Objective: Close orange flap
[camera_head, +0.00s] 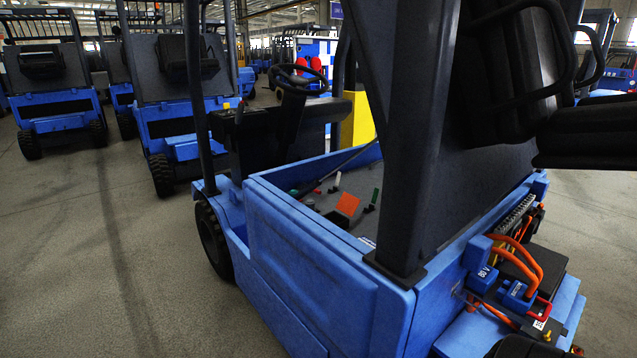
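A small orange flap (347,204) is in the open floor compartment of the blue forklift (310,270). It looks like a flat square plate, seemingly tilted up from the grey floor; its exact angle is hard to tell at this size. Nothing touches it that I can see. Neither of my grippers can be made out in the head view. A dark rounded shape shows at the bottom edge on the right, and I cannot tell what it is.
The compartment's blue side wall (300,232), a thick dark post (412,150) and the steering wheel (300,78) surround the flap. Small red and green-tipped levers stand near it. Orange cables and a battery connector (517,293) are at the right. Open floor (80,250) lies left.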

